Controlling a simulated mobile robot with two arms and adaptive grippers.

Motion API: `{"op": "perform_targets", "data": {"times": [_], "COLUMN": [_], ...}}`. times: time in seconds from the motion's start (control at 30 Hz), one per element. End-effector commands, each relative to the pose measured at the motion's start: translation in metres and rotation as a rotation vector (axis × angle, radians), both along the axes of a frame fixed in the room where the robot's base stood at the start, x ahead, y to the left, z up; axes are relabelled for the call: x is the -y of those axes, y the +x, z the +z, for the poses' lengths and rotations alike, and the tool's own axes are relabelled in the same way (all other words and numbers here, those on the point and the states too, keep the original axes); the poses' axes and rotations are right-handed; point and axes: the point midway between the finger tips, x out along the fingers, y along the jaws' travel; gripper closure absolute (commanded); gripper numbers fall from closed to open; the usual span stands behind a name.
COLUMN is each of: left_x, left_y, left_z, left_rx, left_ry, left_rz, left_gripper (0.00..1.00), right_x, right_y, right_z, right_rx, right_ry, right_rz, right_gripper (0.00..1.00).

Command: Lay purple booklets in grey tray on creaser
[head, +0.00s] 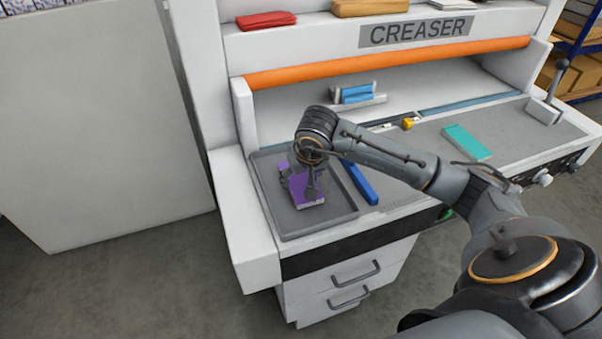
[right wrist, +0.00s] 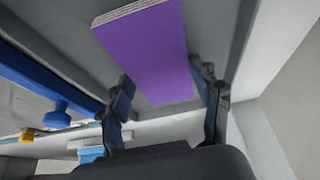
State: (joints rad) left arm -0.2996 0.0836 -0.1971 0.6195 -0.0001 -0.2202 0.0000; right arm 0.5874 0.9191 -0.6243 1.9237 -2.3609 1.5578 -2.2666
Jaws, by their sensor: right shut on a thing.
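The grey tray (head: 331,215) sits at the left end of the creaser bed. My right gripper (head: 309,186) is over it, pointing down, with a purple booklet (head: 310,198) between its fingers. In the right wrist view, the fingers (right wrist: 168,88) stand on either side of the purple booklet (right wrist: 148,50), whose pale page edges show at one end. A smaller purple patch (right wrist: 182,149) shows near the palm; I cannot tell whether it is another booklet. Whether the held booklet touches the tray floor is unclear. My left gripper is out of view.
A blue bar (head: 361,184) lies just right of the tray. A teal booklet (head: 467,142), a yellow item (head: 408,123) and a rack with blue pieces (head: 356,94) are farther along the creaser. The orange roller (head: 390,63) spans above. The tray's front part is bare.

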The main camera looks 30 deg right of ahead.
Motion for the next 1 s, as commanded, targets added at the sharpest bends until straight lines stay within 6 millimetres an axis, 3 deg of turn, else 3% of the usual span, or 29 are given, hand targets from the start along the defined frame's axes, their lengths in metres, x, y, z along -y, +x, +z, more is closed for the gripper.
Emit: {"op": "perform_targets", "data": {"times": [0.47,0.5,0.57,1.0], "left_x": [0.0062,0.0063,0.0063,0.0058], "left_y": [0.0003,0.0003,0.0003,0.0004], "left_z": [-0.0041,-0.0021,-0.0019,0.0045], "left_rx": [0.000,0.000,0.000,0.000], "left_ry": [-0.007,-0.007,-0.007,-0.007], "left_rz": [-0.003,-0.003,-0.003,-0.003], "left_gripper": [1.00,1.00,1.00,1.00], "right_x": [0.0006,0.0004,0.0004,0.0003], "right_y": [0.0002,0.0000,0.0000,-0.0002], "right_z": [-0.0092,-0.0075,-0.0074,-0.0017], "right_rx": [0.002,0.001,0.001,0.000], "right_ry": [0.000,0.000,0.000,0.000], "right_rz": [0.000,-0.001,-0.001,-0.001], "right_gripper": [0.72,0.28,0.16,0.14]}}
